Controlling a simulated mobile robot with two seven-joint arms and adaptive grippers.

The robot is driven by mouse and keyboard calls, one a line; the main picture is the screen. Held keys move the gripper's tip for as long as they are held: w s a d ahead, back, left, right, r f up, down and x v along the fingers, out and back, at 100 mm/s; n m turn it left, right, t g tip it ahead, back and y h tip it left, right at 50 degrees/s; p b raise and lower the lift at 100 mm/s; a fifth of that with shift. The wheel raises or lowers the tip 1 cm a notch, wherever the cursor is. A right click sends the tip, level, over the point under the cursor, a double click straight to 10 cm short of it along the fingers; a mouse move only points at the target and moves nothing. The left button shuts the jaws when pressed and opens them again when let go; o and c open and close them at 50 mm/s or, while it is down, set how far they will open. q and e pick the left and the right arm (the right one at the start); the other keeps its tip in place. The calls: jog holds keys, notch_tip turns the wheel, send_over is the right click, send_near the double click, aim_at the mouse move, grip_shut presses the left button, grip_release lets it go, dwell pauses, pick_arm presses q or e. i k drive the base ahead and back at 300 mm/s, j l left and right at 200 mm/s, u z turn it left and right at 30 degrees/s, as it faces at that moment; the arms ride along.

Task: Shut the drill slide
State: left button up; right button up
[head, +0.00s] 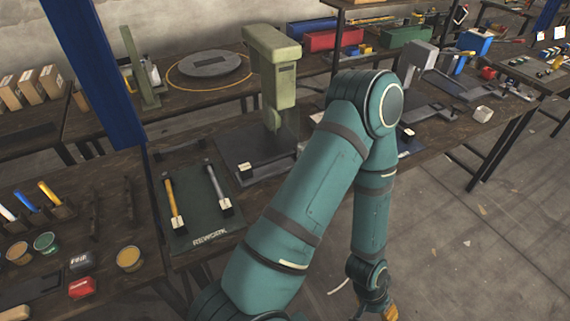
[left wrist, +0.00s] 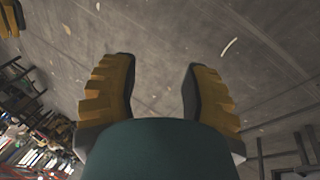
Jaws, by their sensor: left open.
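A pale green press-like machine (head: 272,65) stands upright on a dark base plate (head: 262,150) at the middle of the bench. A grey machine (head: 416,62) stands farther right, partly behind my arm. I cannot tell which of them carries the drill slide, or how far it is open. My left arm rises across the head view and bends down in front of the bench. Its gripper (head: 390,312) is just cut by the bottom edge. In the left wrist view the left gripper (left wrist: 160,63) is open and empty above bare floor. A yellow part (left wrist: 10,18), possibly my right gripper, shows at the corner.
A dark green mat (head: 200,226) with two handled tools lies left of the green machine. A blue post (head: 95,70) stands at the left. Red (head: 332,39) and green (head: 407,36) bins are at the back. Open floor (head: 480,235) lies at the right.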

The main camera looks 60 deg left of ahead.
aim_at(265, 172)
jog(key=u, duration=1.75)
jog(key=i+l+u, duration=0.1)
jog(key=u, duration=0.25)
